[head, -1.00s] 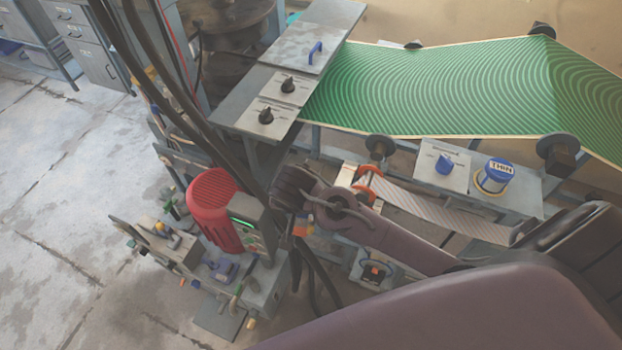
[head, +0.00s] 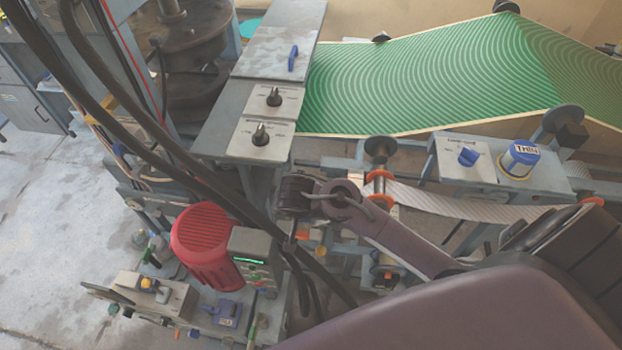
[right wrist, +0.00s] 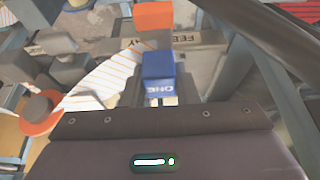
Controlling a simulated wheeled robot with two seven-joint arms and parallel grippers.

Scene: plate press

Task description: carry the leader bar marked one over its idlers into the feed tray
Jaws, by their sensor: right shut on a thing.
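The leader bar's blue block (right wrist: 158,68), lettered ONE, sits upright between the dark fingers of my right gripper (right wrist: 158,88), which is shut on it. A white strip with thin orange stripes (right wrist: 118,72) runs down from it to the left in the right wrist view. In the head view the strip (head: 460,205) passes over an orange-flanged idler (head: 379,186). An orange-rimmed roller (right wrist: 38,112) shows at left in the wrist view. A plate lettered FEED (right wrist: 198,39) lies just beyond the block; how much of the tray shows is unclear. My left gripper is out of view.
A red motor (head: 203,245) and a green-lit control box (head: 252,258) stand left of my right arm. Dark cables cross in front. A green patterned web (head: 420,85) spans the back. A knob panel with a blue THIN pot (head: 519,160) is at right.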

